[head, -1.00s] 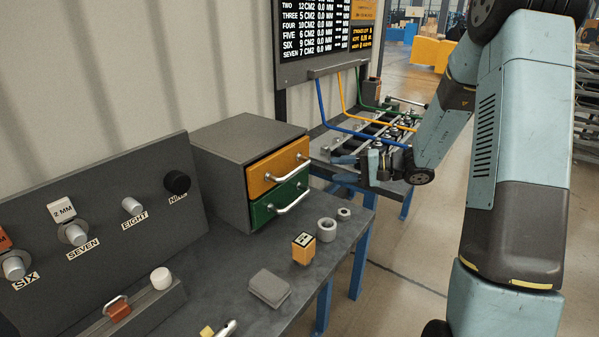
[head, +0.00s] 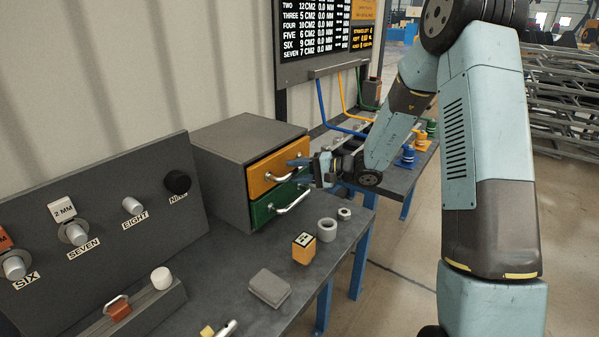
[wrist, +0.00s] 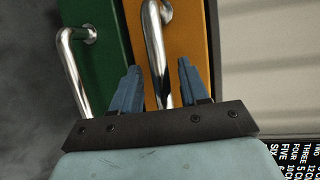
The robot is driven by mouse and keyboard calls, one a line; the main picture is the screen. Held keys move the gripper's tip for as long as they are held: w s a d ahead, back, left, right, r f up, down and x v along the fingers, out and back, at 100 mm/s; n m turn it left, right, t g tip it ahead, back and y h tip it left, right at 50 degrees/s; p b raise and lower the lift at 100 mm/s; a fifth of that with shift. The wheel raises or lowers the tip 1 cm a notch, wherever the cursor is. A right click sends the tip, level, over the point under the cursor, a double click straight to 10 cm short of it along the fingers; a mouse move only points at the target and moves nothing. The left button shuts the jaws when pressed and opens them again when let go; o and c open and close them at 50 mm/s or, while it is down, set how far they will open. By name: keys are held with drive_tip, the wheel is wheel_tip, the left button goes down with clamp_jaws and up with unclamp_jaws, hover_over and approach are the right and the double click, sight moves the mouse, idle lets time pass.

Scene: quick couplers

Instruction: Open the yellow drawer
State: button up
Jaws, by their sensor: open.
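The yellow drawer (head: 264,178) is the upper one of a grey two-drawer cabinet (head: 215,165) on the bench, and it looks shut. Its silver bar handle (wrist: 156,55) runs between my two open fingers in the wrist view. My gripper (head: 298,171) is open in front of the yellow drawer, with its blue fingers at the right part of the handle. In the wrist view my gripper (wrist: 160,82) has one finger on each side of the handle, and no firm contact can be made out. The yellow drawer front (wrist: 187,35) also shows there.
The green drawer (head: 262,208), with its own handle (wrist: 75,75), sits directly below. A grey ring (head: 327,230), a yellow block (head: 303,248) and a grey block (head: 269,288) lie on the bench. A knob panel (head: 110,220) stands left.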

clamp_jaws()
idle(0.5)
